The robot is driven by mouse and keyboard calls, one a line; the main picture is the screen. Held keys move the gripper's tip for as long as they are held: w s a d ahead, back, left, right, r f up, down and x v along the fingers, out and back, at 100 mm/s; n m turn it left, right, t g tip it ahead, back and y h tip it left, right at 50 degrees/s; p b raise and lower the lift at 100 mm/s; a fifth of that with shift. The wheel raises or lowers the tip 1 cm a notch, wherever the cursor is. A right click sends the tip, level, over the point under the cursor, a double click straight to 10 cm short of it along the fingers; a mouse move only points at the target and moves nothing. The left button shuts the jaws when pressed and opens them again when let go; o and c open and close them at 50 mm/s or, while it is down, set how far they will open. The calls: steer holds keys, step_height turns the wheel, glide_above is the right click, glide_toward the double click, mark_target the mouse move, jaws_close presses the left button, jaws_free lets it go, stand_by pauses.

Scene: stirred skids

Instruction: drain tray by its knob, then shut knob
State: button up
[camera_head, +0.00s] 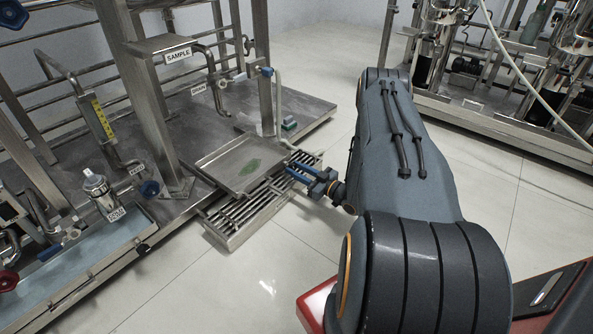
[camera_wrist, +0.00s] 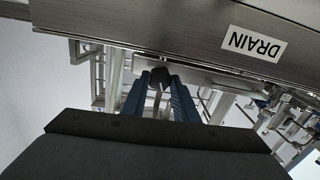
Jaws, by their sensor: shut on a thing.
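The tray (camera_head: 215,163) is a shallow metal pan on the skid in the head view, with a small green puddle (camera_head: 251,167) on its floor. My gripper (camera_head: 293,171) reaches the tray's right front side from the right, its blue fingers low against that edge. In the wrist view my gripper (camera_wrist: 160,84) is shut on a small dark knob (camera_wrist: 160,74) just under the metal edge. That edge carries an upside-down DRAIN label (camera_wrist: 253,43). The knob is hidden in the head view, and its turn angle is hard to tell.
A slatted grate (camera_head: 238,217) lies below and in front of the tray. A SAMPLE-labelled post and bent pipe (camera_head: 222,99) stand behind it. A blue-water basin (camera_head: 70,262) is at left. Another skid (camera_head: 490,125) is at far right. The tiled floor in front is clear.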

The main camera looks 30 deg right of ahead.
steer(key=shift+m, duration=0.3)
steer(key=shift+m+p, duration=0.85)
steer(key=shift+m, duration=0.35)
steer(key=m+p, duration=0.1)
steer(key=m, duration=0.2)
steer(key=shift+d+m, duration=0.1)
steer(key=shift+m, duration=0.2)
steer(key=m+p, duration=0.1)
steer(key=m, duration=0.5)
steer(key=shift+f, duration=0.1)
steer(key=m, duration=0.4)
steer(key=shift+w+d+m, duration=0.1)
steer(key=shift+m, duration=0.3)
steer(key=shift+f+m, duration=0.1)
steer(key=shift+m, duration=1.8)
